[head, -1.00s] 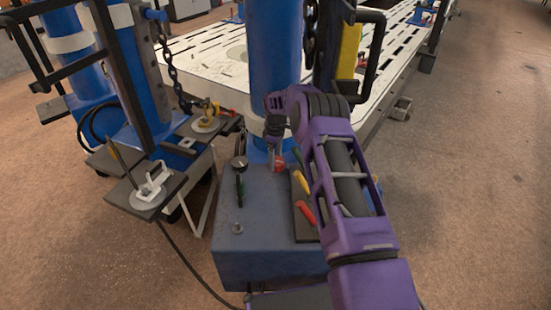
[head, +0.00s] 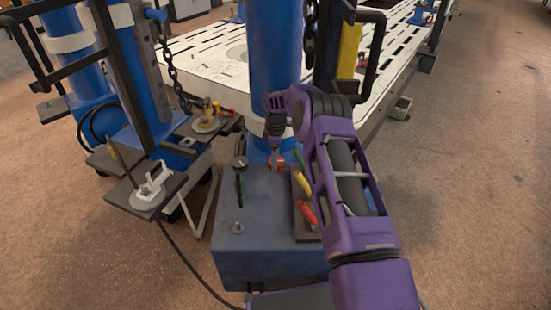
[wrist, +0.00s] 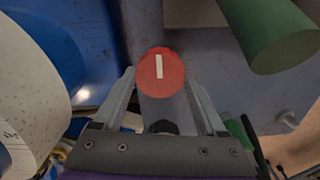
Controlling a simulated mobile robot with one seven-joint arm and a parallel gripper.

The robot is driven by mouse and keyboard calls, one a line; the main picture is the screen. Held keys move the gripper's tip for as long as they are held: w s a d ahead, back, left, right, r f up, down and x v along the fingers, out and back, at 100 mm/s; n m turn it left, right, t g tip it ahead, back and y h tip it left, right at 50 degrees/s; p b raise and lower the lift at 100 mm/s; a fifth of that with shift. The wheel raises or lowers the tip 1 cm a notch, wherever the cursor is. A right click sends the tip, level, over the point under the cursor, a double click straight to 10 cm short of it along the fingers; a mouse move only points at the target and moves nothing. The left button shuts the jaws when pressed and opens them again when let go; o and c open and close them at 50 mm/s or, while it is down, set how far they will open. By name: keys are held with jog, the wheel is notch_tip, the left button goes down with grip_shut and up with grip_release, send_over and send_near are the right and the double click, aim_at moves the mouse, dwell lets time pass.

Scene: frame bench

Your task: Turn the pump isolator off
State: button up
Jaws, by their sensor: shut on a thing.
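The isolator is a round red knob (head: 277,163) at the far edge of the blue box top in the head view. In the wrist view the red knob (wrist: 172,84) shows face on, with a white bar that stands nearly upright in the picture. My gripper (head: 276,157) reaches down onto the knob from above. In the wrist view my gripper (wrist: 160,76) has one finger on each side of the knob, shut on it. The finger contact in the head view is small and partly hidden.
A dark dial (head: 240,163) and a small fitting (head: 237,228) sit left. A blue column (head: 275,50) rises behind. A green cylinder (wrist: 268,35) is near in the wrist view.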

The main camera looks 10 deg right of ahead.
jog(key=o, duration=1.3)
notch_tip(320, 180, up, 17)
jog(key=shift+r+p, duration=0.2)
jog(key=shift+p, duration=0.9)
